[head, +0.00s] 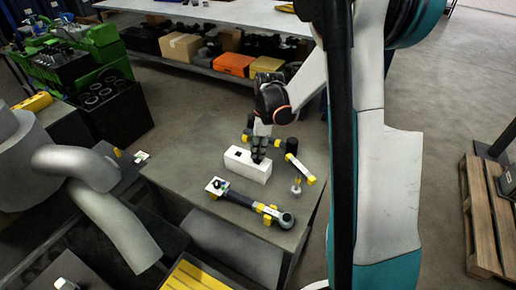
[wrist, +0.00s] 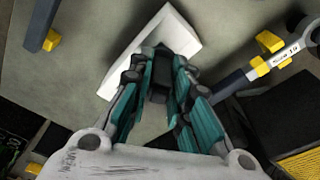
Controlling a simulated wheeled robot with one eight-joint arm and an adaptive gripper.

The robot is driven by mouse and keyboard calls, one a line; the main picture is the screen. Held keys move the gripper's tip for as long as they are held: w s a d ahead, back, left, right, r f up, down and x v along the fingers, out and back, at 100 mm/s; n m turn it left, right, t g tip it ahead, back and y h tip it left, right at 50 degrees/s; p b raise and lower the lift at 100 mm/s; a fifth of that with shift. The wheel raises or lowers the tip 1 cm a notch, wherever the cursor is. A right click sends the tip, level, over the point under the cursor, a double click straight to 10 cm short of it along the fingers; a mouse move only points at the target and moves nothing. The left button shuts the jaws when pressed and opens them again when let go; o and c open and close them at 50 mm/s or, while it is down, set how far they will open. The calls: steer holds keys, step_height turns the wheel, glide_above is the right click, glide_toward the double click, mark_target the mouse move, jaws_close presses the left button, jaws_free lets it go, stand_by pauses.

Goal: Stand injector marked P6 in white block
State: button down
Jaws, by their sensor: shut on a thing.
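A white block (head: 244,166) stands on the grey bench, with a dark square spot on its top. It also shows in the wrist view (wrist: 183,29), beyond the fingertips. My gripper (head: 258,152) is right over the block's right part, fingers pointing down. In the wrist view my gripper (wrist: 160,85) is shut on a dark blocky thing (wrist: 159,82), presumably the injector. Its mark P6 cannot be read, and the fingers hide most of it. I cannot tell whether its lower end is inside the block or just above it.
A dark cylinder (head: 291,144) stands behind. Grey pipes (head: 100,200) rise at left.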

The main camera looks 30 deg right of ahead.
steer(key=shift+f+b, duration=0.35)
steer(key=shift+f, duration=0.2)
steer(key=c, duration=1.4)
jaws_free()
steer(key=shift+r, duration=0.15)
step_height(320, 180, up, 12)
steer(key=d, duration=0.1)
steer(key=shift+s+d+f, duration=0.15)
steer(key=shift+s+f, duration=0.05)
steer(key=shift+s, duration=0.15)
